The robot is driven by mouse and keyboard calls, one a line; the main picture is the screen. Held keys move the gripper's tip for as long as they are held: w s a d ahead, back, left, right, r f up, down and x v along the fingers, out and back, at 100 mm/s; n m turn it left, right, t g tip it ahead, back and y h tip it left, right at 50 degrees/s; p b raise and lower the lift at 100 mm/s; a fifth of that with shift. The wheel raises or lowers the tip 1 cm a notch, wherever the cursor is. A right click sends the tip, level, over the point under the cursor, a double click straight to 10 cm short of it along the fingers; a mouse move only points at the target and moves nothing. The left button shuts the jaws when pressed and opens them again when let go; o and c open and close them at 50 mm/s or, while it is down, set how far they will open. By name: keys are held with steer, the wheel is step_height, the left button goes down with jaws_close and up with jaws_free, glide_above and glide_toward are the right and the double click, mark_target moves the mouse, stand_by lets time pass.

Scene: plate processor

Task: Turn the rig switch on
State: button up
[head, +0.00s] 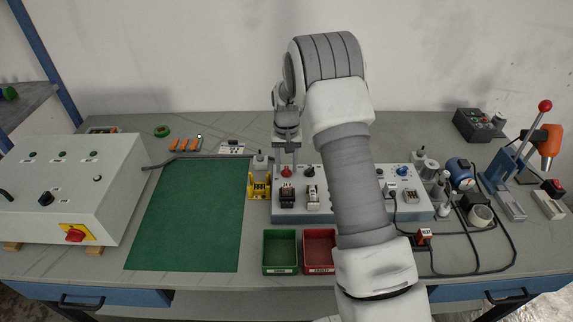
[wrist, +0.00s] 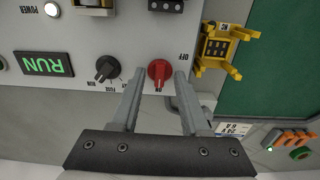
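The rig switch is a red rotary knob (wrist: 159,73) on the grey panel, between small OFF and ON labels. In the wrist view its narrow part points down, by the label that reads ON. In the head view the red knob (head: 286,173) is at the left of the rig's panel box (head: 320,216). My gripper (wrist: 160,74) is open, with one finger on each side of the knob and small gaps showing. In the head view my gripper (head: 287,162) points down over the knob. A RUN sign (wrist: 45,64) shows lit green letters.
A black selector knob (wrist: 107,69) sits beside the red knob. A yellow fixture (head: 259,186) stands close left of the panel box. Green (head: 279,269) and red (head: 319,269) bins stand in front. The green mat (head: 188,215) is clear.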

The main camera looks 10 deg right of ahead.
mark_target(287, 169)
step_height(287, 169, up, 18)
steer(key=shift+f+p, duration=0.25)
steer(key=shift+p, duration=0.05)
stand_by(0.3)
steer(key=s+r+n+t, duration=0.1)
steer(key=s+r+t, duration=0.2)
steer(key=s+r, duration=1.2)
steer(key=s+f+n+t, duration=0.1)
steer(key=s+f, duration=0.3)
steer(key=s, duration=1.5)
steer(key=shift+s+f+t, duration=0.15)
steer(key=shift+s+t, duration=0.1)
steer(key=shift+t, duration=0.55)
